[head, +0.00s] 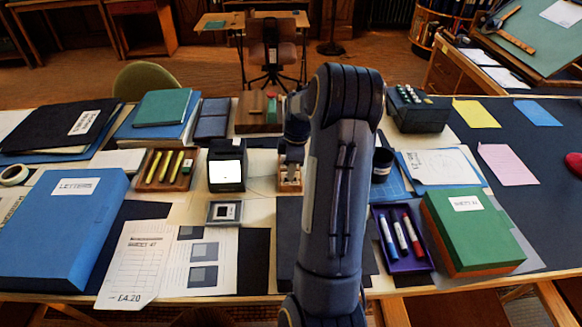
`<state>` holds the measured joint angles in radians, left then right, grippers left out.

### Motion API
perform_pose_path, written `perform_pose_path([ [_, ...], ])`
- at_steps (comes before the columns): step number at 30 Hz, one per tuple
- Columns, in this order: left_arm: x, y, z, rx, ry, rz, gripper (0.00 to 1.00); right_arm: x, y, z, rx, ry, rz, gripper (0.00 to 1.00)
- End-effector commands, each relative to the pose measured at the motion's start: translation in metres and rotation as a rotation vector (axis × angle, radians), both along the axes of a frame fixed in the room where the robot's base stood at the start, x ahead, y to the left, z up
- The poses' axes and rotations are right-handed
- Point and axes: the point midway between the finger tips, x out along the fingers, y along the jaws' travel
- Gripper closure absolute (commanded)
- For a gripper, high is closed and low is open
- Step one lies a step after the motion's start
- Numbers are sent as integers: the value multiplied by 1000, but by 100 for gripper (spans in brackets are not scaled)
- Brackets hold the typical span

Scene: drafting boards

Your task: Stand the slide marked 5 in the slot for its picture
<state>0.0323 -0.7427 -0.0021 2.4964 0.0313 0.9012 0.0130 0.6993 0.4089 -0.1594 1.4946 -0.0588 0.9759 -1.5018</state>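My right gripper (291,163) points down over a small wooden holder (289,186) near the middle of the table. Its fingertips are small and partly merge with the holder, so I cannot tell whether they are open or shut or hold anything. A small grey square with a pale frame and dark centre (225,212), perhaps a slide or its tray, lies in front of a black viewer with a lit white screen (226,172). A printed sheet with dark square pictures (200,262) lies nearer. No number 5 is readable. My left gripper is not in view.
My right arm hides part of the table's middle. A blue box (64,222) stands left, a tray of yellow pens (167,168) beside the viewer. Right are a purple marker tray (402,240) and a green box (468,232). A wooden block (258,112) stands behind.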

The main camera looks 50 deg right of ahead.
Motion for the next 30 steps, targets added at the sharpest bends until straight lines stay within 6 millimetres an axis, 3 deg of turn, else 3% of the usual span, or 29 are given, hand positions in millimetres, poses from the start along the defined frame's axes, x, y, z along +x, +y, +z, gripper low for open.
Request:
perform_pose_path([
  [7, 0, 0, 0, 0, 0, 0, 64, 0, -1, 7, -2, -1, 0, 72],
  [15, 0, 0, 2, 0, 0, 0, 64, -4, -4, 51, -3, -4, 0, 72],
  [21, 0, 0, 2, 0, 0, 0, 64, -6, -6, 74, -1, -2, 1, 72],
  [30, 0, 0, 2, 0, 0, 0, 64, -7, -6, 78, 0, 0, 0, 72],
])
